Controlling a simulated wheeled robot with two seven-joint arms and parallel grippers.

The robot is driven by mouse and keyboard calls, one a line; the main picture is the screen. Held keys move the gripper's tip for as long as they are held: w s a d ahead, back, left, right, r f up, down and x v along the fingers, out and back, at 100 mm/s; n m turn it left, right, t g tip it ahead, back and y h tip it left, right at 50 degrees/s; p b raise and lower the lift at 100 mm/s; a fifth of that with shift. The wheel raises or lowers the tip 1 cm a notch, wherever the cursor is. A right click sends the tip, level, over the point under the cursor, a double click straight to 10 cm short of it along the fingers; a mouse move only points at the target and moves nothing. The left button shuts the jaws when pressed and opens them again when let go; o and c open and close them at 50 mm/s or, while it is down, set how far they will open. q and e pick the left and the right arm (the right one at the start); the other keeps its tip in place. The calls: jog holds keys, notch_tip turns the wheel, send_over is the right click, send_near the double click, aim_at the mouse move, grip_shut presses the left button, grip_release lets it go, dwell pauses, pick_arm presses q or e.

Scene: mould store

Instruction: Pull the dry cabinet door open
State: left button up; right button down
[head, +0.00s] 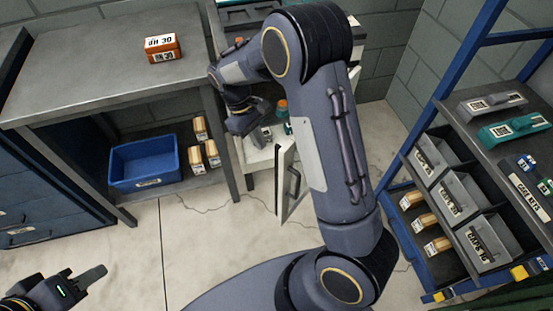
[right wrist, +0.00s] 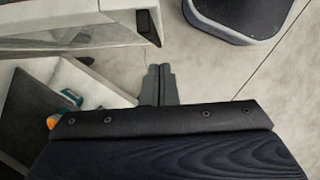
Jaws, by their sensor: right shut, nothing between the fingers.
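The white dry cabinet (head: 258,157) stands past the bench's right end in the head view, partly hidden by my right arm. Its door (head: 287,183) stands ajar, swung out from the cabinet, with a dark handle (head: 294,181) on it. In the right wrist view, the door (right wrist: 75,22) is at the upper left with its black handle (right wrist: 148,22). Teal and orange items show inside the cabinet (right wrist: 88,82). My right gripper (right wrist: 157,85) is shut and empty, apart from the handle. My left gripper (head: 82,279) is at the lower left, away from the cabinet; its jaw opening is unclear.
A grey bench (head: 90,60) at left carries an orange box (head: 162,48). Below are a blue bin (head: 145,165) and small wooden-looking blocks (head: 212,153). A blue rack (head: 395,190) with grey bins (head: 462,205) stands at right.

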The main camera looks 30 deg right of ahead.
jog(key=s+f, duration=0.1)
jog(key=s+d+f, duration=0.1)
jog(key=s+f, duration=0.1)
jog(key=s+d+f, duration=0.1)
jog(key=shift+s+f, duration=0.15)
jog(key=shift+f, duration=0.1)
jog(key=shift+s+d, duration=0.25)
jog(key=shift+s, duration=0.25)
